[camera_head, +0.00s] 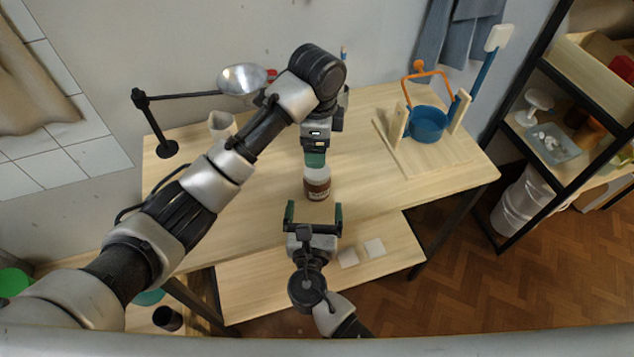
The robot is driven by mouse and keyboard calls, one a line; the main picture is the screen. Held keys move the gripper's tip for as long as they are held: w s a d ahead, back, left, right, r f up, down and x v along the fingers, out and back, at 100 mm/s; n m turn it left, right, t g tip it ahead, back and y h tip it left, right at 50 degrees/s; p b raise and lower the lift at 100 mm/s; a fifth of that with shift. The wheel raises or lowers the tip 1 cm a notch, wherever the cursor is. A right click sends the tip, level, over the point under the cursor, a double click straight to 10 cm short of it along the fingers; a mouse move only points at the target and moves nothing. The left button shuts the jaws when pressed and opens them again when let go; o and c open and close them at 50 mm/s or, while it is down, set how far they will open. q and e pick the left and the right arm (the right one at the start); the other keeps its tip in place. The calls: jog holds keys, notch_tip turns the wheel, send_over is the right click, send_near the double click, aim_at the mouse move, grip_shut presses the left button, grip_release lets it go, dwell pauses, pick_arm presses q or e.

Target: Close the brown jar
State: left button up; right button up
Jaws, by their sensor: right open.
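The brown jar (317,189) stands upright near the front edge of the wooden table and has a pale label. A white part, which looks like its lid (317,173), shows at its top; I cannot tell whether it sits on the jar or just above it. My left gripper (315,160) points down directly over the white part, its green fingers seen side-on. The gap between them is hidden, so its grip is unclear. My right gripper (314,212) is open and empty in front of the jar, its two green-padded fingers apart and not touching it.
A desk lamp (243,78) and a pale cup (221,124) stand at the back left of the table (262,185). A blue bucket with orange handle (428,123) stands on a wooden board at right. Table surface on both sides of the jar is clear.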

aim_at(316, 185)
pick_arm(q)
jog(key=shift+s, duration=0.1)
pick_arm(e)
jog(key=w, duration=0.7)
jog(key=shift+w+d, duration=0.25)
jog(key=shift+w, duration=0.15)
